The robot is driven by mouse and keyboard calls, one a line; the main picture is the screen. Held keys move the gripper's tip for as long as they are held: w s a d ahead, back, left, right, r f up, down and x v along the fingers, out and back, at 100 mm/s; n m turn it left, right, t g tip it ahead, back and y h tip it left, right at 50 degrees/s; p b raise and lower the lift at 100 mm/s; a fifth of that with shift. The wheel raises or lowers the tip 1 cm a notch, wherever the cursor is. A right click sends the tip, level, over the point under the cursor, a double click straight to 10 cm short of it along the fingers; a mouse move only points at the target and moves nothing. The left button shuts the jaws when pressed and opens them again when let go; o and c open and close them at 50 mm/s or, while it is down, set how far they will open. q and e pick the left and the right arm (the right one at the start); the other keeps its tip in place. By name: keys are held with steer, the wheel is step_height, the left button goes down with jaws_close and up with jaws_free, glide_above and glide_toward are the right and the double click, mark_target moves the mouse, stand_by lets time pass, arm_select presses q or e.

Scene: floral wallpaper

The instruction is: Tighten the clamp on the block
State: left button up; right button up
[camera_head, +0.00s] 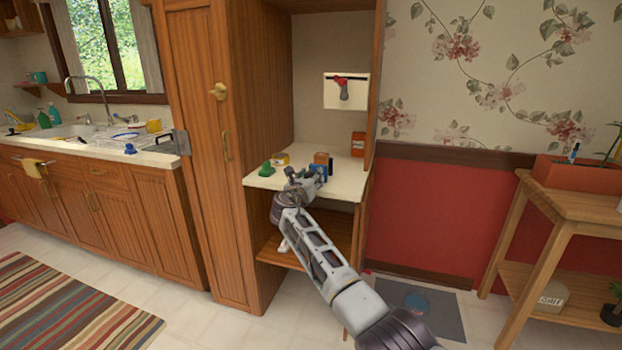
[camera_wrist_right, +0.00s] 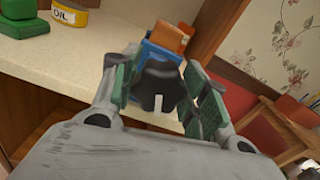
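A blue clamp (camera_head: 318,171) stands on the cream shelf top with an orange-brown wooden block (camera_head: 321,158) at its upper part. In the right wrist view the clamp (camera_wrist_right: 150,54) has a dark lobed knob (camera_wrist_right: 160,85) facing me, with a pale mark on it, and the block (camera_wrist_right: 169,36) shows behind. My right gripper (camera_head: 303,178) is at the shelf's front edge, beside the clamp. Its two green-padded fingers (camera_wrist_right: 162,98) are apart, one on each side of the knob. I cannot tell whether either pad touches it. My left gripper is not in view.
A green object (camera_head: 266,169) and a yellow oil tin (camera_head: 281,159) stand left of the clamp. A red-orange box (camera_head: 357,144) is at the back right. The wooden cabinet's side walls (camera_head: 208,130) bound the shelf. Another shelf (camera_head: 271,250) lies below.

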steer(key=c, duration=0.3)
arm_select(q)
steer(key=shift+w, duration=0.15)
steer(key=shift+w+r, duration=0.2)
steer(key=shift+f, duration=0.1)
arm_select(e)
steer(key=shift+m, duration=0.6)
